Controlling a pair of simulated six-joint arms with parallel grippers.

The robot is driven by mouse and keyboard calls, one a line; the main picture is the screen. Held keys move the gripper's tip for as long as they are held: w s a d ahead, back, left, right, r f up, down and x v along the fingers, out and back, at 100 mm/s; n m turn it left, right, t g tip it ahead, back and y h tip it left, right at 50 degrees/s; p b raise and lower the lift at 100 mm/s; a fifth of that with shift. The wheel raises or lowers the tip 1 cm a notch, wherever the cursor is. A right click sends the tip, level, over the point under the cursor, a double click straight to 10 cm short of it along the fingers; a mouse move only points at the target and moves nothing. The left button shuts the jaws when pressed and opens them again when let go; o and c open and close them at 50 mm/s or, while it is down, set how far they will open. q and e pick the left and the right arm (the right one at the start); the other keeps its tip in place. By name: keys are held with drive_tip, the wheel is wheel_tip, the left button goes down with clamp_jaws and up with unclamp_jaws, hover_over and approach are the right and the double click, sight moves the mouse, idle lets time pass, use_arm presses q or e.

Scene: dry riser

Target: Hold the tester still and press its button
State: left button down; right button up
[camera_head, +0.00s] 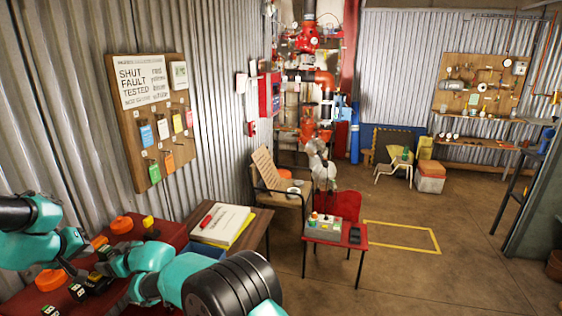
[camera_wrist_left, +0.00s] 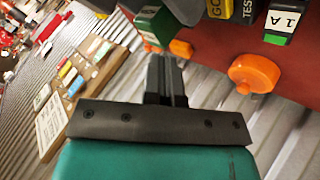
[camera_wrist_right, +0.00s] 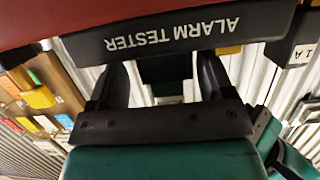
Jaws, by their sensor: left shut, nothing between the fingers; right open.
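The alarm tester (camera_wrist_right: 175,32) shows in the right wrist view as a black body with white "ALARM TESTER" lettering, upside down in the picture. My right gripper (camera_wrist_right: 163,65) is open, with its fingers just below that lettered face in the picture. I cannot tell whether they touch it. A dark block with green below shows between the fingers. My left gripper (camera_wrist_left: 166,65) is shut and empty, its tips close to a green block (camera_wrist_left: 150,25) with a white label. The tester's button is not clearly visible. In the head view, the arms hide much of this area.
The red table (camera_head: 172,230) also bears orange round knobs (camera_wrist_left: 254,73), a black block marked "1A" (camera_wrist_left: 283,22) and yellow and black labelled blocks (camera_wrist_left: 218,8). A corrugated wall rises behind it. A wooden tag board (camera_head: 130,125) hangs there. Papers (camera_head: 222,225) lie alongside.

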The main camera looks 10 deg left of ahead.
drive_tip(key=v, duration=1.2)
idle(0.5)
